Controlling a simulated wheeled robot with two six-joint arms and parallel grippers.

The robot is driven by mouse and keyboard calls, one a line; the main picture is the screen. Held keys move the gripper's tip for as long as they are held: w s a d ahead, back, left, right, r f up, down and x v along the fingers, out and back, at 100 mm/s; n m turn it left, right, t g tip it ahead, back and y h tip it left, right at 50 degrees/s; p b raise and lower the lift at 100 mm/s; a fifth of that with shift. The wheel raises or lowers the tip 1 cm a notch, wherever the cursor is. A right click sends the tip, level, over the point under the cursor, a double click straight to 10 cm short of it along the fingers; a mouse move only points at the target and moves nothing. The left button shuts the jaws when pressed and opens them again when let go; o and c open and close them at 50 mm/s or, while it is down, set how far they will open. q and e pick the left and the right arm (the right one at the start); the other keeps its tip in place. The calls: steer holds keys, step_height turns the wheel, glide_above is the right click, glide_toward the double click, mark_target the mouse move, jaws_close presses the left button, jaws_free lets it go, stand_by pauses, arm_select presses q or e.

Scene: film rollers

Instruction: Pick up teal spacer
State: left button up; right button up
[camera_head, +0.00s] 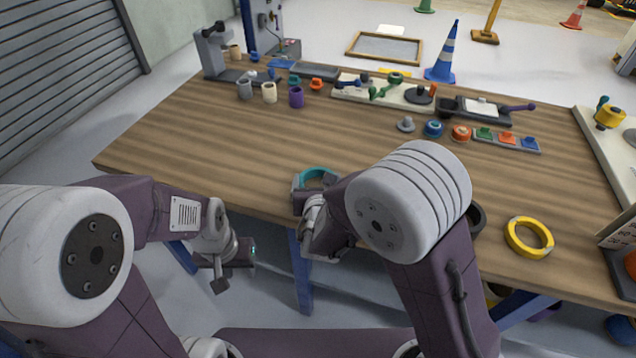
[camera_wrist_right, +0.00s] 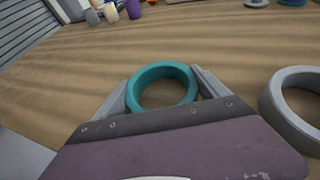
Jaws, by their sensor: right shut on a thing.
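The teal spacer (camera_head: 318,171) is a ring near the front edge of the wooden table. It also shows in the right wrist view (camera_wrist_right: 163,104), lying flat between the two fingers. My right gripper (camera_wrist_right: 162,86) is shut on the teal spacer, with one finger against each outer side. In the head view my right gripper (camera_head: 314,184) is partly hidden by its own arm. I cannot tell whether the spacer touches the table. My left gripper (camera_head: 226,273) hangs in front of the table's front edge, apart from the spacer; its jaw opening is not clear.
A grey ring (camera_wrist_right: 297,106) lies right of the gripper in the right wrist view. A yellow ring (camera_head: 529,238) lies farther right on the table (camera_head: 200,150). Small cylinders, including a purple one (camera_head: 296,98), and fixtures stand toward the back. The table's left front is clear.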

steer(key=shift+r, duration=0.1)
step_height(320, 180, up, 5)
steer(key=shift+d+f+p, duration=0.1)
steer(key=shift+f+p, duration=0.05)
steer(key=shift+p, duration=0.7)
steer(key=s+d+r, duration=0.1)
steer(key=d+r, duration=0.5)
steer(key=d, duration=0.5)
steer(key=shift+d, duration=0.25)
